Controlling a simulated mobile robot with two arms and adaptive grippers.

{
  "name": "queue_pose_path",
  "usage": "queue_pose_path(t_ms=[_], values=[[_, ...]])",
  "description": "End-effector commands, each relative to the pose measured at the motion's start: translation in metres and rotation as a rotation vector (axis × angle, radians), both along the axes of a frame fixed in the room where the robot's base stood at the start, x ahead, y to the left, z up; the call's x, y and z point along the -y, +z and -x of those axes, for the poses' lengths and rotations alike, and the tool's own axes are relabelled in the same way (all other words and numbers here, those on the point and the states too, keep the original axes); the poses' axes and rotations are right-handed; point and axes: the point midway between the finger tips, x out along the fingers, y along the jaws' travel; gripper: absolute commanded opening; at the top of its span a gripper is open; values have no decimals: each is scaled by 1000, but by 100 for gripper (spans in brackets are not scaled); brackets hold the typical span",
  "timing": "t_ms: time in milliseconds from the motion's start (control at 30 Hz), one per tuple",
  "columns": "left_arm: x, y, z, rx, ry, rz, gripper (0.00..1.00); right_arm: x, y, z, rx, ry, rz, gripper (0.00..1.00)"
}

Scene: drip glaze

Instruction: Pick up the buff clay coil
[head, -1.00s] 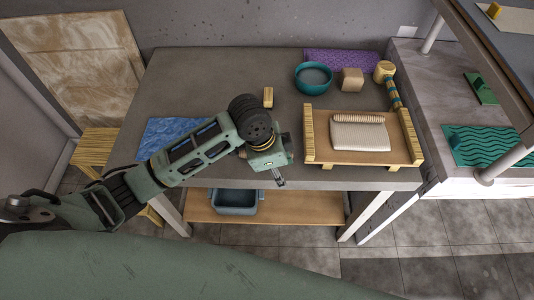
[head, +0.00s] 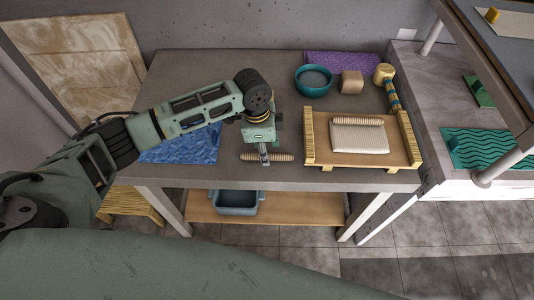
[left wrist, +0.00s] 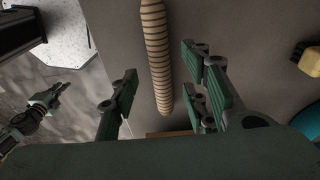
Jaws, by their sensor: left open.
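A buff clay coil (head: 282,157), ridged and roughly cylindrical, lies on the grey table left of the wooden board. My left gripper (head: 265,160) is over its middle, pointing down, and hides part of it. In the left wrist view the coil (left wrist: 156,45) runs lengthwise between the spread fingers of my open left gripper (left wrist: 160,100); nothing is held. I cannot tell how far the fingertips are above the table. A second buff coil (head: 358,121) lies along the back of the clay slab. What seems to be my right gripper (left wrist: 58,91) shows small at the left; its jaws are unclear.
The wooden board (head: 345,159) with side rails and a pale slab (head: 360,138) is just right of the coil. A teal bowl (head: 313,91), a tan block (head: 351,80) and a yellow-ended roller (head: 384,72) stand behind. A blue cloth (head: 185,149) lies left.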

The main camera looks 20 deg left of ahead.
Motion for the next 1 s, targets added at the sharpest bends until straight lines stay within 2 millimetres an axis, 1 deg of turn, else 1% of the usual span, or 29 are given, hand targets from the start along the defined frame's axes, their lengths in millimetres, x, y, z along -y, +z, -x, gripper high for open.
queue_pose_path(t_ms=[33, 133, 400, 867, 1000], values=[[1, -6, 0, -1, 1, 0, 42, 0, 2, 0, -1, 0, 0, 0], [2, -15, -1, 1, 1, 0, 42, 1, 3, 1, -1, 0, 0, 0], [2, -18, -2, 3, 0, 0, 41, 3, 2, 1, -1, 2, 4, 0], [2, -17, -1, 3, 0, 0, 1, 4, 2, 1, -1, 2, 4, 0], [2, -17, -2, 3, 0, 0, 0, 3, 2, 1, -1, 2, 4, 0]])
